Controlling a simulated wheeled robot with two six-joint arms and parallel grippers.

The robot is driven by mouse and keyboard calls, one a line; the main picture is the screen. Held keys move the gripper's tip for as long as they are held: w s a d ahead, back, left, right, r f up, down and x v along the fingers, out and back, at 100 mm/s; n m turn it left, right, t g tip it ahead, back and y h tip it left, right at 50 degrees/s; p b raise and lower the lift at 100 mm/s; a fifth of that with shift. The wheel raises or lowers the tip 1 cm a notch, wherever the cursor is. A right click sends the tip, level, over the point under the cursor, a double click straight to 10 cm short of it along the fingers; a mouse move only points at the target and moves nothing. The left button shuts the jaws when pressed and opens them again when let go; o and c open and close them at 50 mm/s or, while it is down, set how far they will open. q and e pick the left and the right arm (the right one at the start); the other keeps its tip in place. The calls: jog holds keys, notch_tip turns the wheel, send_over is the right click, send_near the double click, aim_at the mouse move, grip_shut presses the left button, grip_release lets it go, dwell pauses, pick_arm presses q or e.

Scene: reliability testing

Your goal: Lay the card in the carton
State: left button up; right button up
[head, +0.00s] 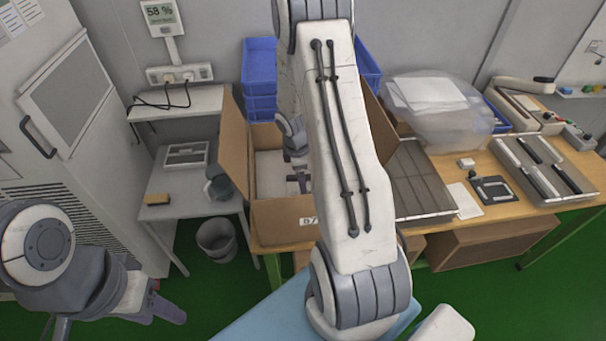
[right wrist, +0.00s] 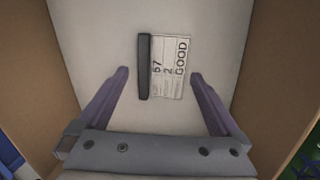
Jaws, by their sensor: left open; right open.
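The card (right wrist: 172,68), white with a black bar along its left edge and the print "67", "2" and "GOOD", lies on the pale inner surface of the carton (right wrist: 275,75). In the head view the open brown carton (head: 278,222) stands on the wooden table, its flaps raised; my right arm covers part of it and I cannot make out the card there. My right gripper (right wrist: 160,73) is open and empty above the card, one finger on each side of it. My left gripper (head: 168,312) is open and empty at the lower left, away from the carton.
Blue crates (head: 260,78) stand behind the carton. A grey slatted tray (head: 418,183) and a clear plastic bag (head: 437,112) are to its right. A small grey table (head: 172,205) with a mug (head: 218,183) and a waste bin (head: 216,240) are to its left.

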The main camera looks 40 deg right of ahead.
aim_at(298, 191)
notch_tip(298, 191, up, 13)
jog(key=a, duration=0.2)
jog(key=shift+s+f, duration=0.15)
jog(key=shift+s, duration=0.1)
jog(key=s+a+r+m+y, duration=0.1)
jog(key=s+a+r, duration=0.15)
jog(key=a, duration=0.65)
jog(key=s+a+r, duration=0.2)
jog(key=s+a, duration=0.2)
jog(key=a, duration=0.5)
jog(key=s+a+r+m+y, duration=0.1)
jog(key=s+a+r, duration=0.25)
jog(key=a, duration=0.45)
jog(key=s+a+m+y, duration=0.1)
jog(key=s+a, duration=0.4)
jog(key=s, duration=0.5)
jog(key=shift+s+a+g, duration=0.15)
jog(key=shift+s+g, duration=0.15)
jog(key=shift+s, duration=0.1)
